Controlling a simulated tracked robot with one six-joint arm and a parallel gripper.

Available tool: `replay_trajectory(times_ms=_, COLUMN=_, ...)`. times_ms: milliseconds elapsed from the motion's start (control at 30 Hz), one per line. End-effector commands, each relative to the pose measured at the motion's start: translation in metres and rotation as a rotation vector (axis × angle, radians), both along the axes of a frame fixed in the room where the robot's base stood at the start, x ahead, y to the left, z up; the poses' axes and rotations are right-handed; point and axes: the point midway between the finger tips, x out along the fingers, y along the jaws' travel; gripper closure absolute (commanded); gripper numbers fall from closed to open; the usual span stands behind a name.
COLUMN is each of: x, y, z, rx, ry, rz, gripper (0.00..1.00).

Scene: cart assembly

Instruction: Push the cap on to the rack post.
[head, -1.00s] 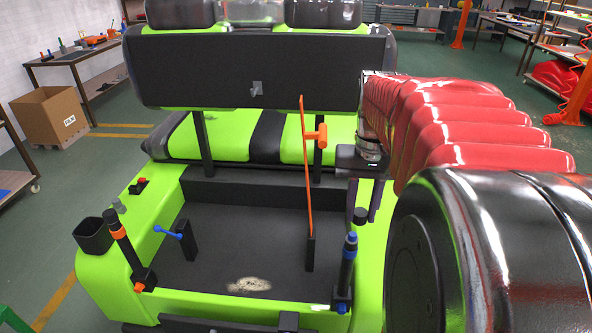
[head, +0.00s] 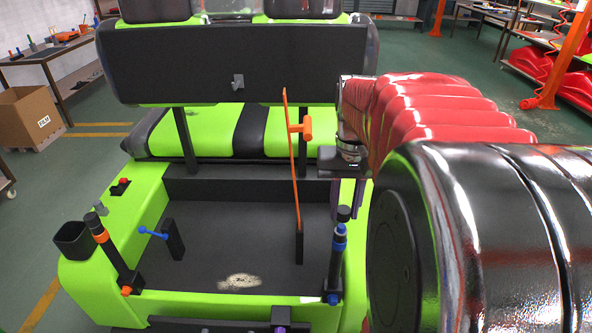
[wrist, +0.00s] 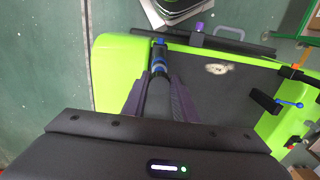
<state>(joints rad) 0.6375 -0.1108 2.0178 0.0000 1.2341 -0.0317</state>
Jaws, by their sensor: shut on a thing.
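The rack post (head: 338,258) with the blue collar stands at the front right of the green cart, leaning slightly; it also shows in the wrist view (wrist: 160,54). The small black cap (head: 343,215) sits at the top of this post, in line with it. I cannot tell whether it is seated or only touching. My gripper (head: 346,206) is shut on the cap from above, its fingers pointing down. In the wrist view, my gripper (wrist: 160,78) has its fingertips either side of the black cap (wrist: 159,69), and the fingers hide part of it.
A second post (head: 117,258) with an orange collar stands at the front left, beside a black cup (head: 75,240). A thin orange lever (head: 292,165) rises left of my gripper. A blue-handled lever (head: 160,234) stands on the dark floor. The seat back (head: 200,65) is behind.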

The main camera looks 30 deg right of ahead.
Motion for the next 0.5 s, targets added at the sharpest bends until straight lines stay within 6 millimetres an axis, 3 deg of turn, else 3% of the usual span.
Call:
replay_trajectory(times_ms=233, x=0.000, y=0.000, z=-0.017, rx=0.001, ry=0.001, rz=-0.001, gripper=1.00)
replay_trajectory(times_ms=500, x=-0.001, y=-0.001, z=-0.018, rx=0.000, ry=0.000, rz=-0.002, gripper=1.00)
